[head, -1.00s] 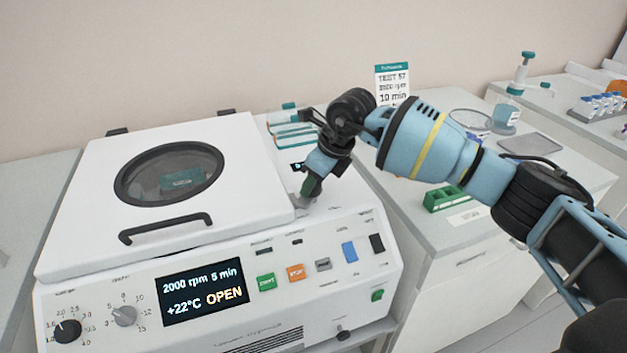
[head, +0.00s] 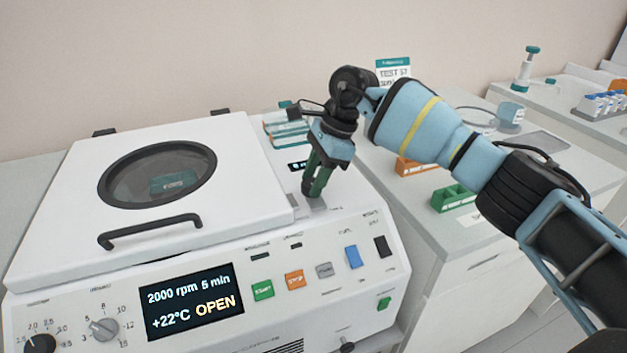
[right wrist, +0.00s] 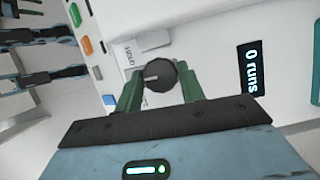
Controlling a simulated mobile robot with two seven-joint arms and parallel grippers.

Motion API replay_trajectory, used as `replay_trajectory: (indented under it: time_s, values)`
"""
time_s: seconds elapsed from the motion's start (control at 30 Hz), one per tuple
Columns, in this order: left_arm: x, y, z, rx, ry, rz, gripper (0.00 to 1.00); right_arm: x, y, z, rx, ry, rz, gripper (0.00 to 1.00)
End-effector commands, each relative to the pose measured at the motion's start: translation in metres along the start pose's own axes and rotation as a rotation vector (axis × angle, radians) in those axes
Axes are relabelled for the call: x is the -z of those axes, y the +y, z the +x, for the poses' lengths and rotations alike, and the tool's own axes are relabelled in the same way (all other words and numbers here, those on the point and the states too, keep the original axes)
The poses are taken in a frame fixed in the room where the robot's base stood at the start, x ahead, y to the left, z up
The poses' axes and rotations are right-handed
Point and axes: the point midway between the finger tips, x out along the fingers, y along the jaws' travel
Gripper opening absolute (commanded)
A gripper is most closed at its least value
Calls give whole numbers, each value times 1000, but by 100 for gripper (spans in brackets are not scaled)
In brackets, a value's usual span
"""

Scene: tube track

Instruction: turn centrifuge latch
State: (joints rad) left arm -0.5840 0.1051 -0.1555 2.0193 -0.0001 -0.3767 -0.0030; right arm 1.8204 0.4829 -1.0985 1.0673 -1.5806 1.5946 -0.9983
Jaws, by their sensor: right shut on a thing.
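The white centrifuge (head: 250,215) stands at the left with its lid (head: 70,200) lying flat over the top. Its display (head: 195,301) reads "2000 rpm 5 min", "+22°C" and "OPEN". My right gripper (head: 314,190) points down at the top surface right of the lid. In the right wrist view its two green fingers (right wrist: 160,85) are shut on the latch, a dark round knob (right wrist: 159,76) with a pale mark pointing left. In the head view the fingers hide most of the knob.
The front panel has a green button (head: 263,289), an orange button (head: 294,280) and a blue switch (head: 353,257). A counter at the right holds a green rack (head: 453,199) and an orange rack (head: 415,166). A small display (right wrist: 252,68) reads "0 runs".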

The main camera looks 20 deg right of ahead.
Motion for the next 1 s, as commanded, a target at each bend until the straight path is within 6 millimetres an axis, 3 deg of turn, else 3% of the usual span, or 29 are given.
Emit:
replay_trajectory:
  time_s: [0.7, 0.73, 0.9, 1.0]
  values:
    - [0, 0, 3, -1, 3, -2, 36, 0, 0, 0, -31, 3, -74, 16]
    - [0, 0, 3, -1, 3, -2, 36, 0, 0, 0, -31, 3, -74, 40]
    - [-2, 0, 3, -1, -1, -1, 36, 0, 0, 0, -30, 3, -73, 61]
    - [-3, 0, 4, -1, -3, -1, 36, 0, 0, 0, -30, 2, -73, 61]
